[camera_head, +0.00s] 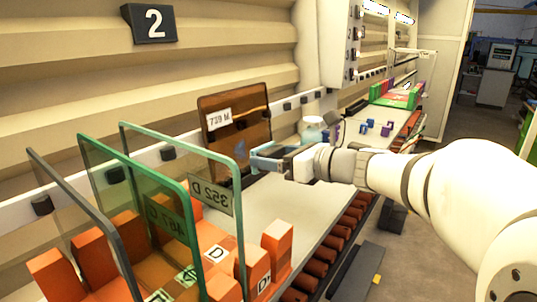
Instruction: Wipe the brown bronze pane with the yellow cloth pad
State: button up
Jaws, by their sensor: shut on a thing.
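The brown bronze pane (228,104), labelled "739 M", stands upright against the rail at the back wall. A small blue mark (241,149) shows on its lower right part. My gripper (262,160) reaches in from the right to the pane's lower right edge. Its bluish end overlaps the pane in the picture, and I cannot tell whether it touches the glass. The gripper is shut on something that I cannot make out. I cannot see the yellow cloth pad clearly.
Greenish panes (133,190) and a grey-edged pane (80,215) stand at front left among orange blocks (277,247). A pale table surface (290,212) is clear below the gripper. A white jar (313,128) and small blue and purple pieces (372,127) lie beyond it.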

aim_at(233, 149)
jog(key=shift+w+a, duration=0.1)
dwell(0.4)
jog(key=shift+b+x, duration=0.5)
jog(key=shift+x, duration=2.85)
jog(key=shift+x, duration=0.95)
jog(key=shift+w+r, duration=0.1)
jog(key=shift+w+d+p, duration=0.35)
jog(key=shift+w+d, duration=0.95)
jog(key=shift+w, duration=0.3)
jog(key=shift+s+a+b, duration=0.7)
jog(key=shift+s+a, duration=0.65)
jog(key=shift+s, duration=0.3)
